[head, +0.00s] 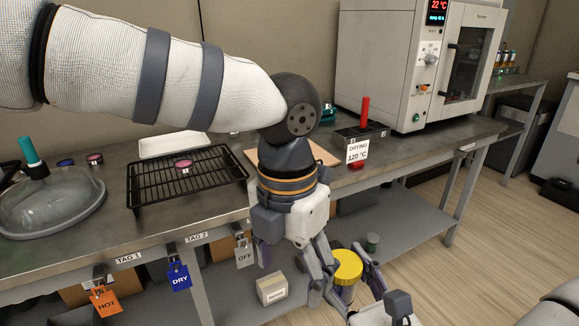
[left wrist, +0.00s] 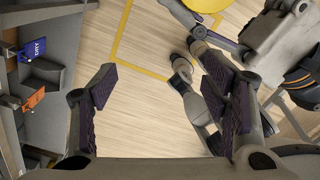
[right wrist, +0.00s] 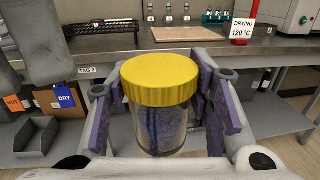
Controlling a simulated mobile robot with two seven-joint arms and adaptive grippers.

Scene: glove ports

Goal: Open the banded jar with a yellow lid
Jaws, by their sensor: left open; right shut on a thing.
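The jar (right wrist: 160,130) has a ribbed yellow lid (right wrist: 160,79) on top and a clear glass body, upright in the right wrist view. My right gripper (right wrist: 162,115) is shut on the glass body below the lid, with fingers on both sides. Any band on the jar is hard to make out. In the head view the lid (head: 347,267) shows in front of the bench. My left gripper (head: 293,268) points down just left of the lid, apart from it. In the left wrist view its fingers (left wrist: 163,88) are open and empty, with the lid (left wrist: 205,5) at the top edge.
The bench (head: 225,215) carries a black rack (head: 185,178), a glass dome (head: 50,205), a drying sign (head: 358,151) and an oven (head: 420,65). Tags hang along its front edge, including a blue one (head: 180,276). A box (head: 272,289) sits on the lower shelf.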

